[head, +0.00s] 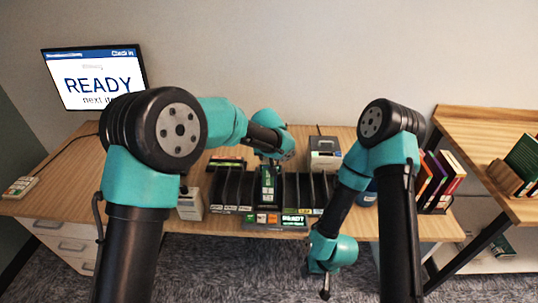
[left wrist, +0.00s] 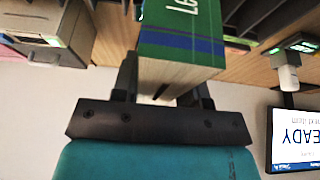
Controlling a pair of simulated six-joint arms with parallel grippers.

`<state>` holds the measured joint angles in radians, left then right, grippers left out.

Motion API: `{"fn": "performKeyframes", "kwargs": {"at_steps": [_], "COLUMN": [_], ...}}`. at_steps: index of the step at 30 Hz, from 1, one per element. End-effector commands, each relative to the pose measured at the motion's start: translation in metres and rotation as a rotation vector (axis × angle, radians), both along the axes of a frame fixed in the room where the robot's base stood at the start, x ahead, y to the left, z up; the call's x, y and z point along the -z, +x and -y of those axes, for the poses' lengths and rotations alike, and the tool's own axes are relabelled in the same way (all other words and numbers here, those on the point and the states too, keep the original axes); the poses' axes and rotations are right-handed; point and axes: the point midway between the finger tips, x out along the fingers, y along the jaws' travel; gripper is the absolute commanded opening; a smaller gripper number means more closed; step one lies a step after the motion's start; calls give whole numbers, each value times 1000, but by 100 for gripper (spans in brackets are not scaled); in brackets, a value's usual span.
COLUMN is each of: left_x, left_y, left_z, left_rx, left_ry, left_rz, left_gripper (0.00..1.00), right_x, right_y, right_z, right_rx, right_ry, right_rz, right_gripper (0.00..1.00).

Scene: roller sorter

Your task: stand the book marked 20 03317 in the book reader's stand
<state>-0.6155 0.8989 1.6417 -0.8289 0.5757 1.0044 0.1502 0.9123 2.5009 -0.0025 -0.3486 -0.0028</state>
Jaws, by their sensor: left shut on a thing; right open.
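My left gripper (left wrist: 165,90) is shut on a green book (left wrist: 182,22) with a blue band and white lettering, only partly in the picture. The number 20 03317 cannot be read. In the head view this green book (head: 268,184) shows below the left gripper, at the middle of a black slotted rack (head: 232,192); whether it touches the rack I cannot tell. The left fingers are mostly hidden by the wrist there. My right gripper (head: 325,289) is open and empty, pointing down in front of the table's front edge. I cannot make out the reader's stand for certain.
A small READY display (head: 293,219) sits at the rack's front. A grey-white device (head: 325,154) stands behind the rack, a white box (head: 190,204) at its left. A READY monitor (head: 92,78) is at back left. Several books (head: 440,180) stand at right, partly behind my right arm.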

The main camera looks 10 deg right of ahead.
Motion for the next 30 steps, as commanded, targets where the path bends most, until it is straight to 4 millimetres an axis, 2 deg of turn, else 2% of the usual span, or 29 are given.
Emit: {"fn": "performKeyframes", "kwargs": {"at_steps": [23,24,30], "left_x": [11,11,11], "left_y": [0,0,0], "left_z": [0,0,0], "left_rx": [0,0,0], "left_ry": [0,0,0], "left_rz": [0,1,0], "left_gripper": [0,44,63], "right_x": [0,0,0], "right_y": [0,0,0], "right_z": [0,0,0], "right_rx": [0,0,0], "right_ry": [0,0,0], "right_rz": [0,0,0], "right_gripper": [43,43,43]}}
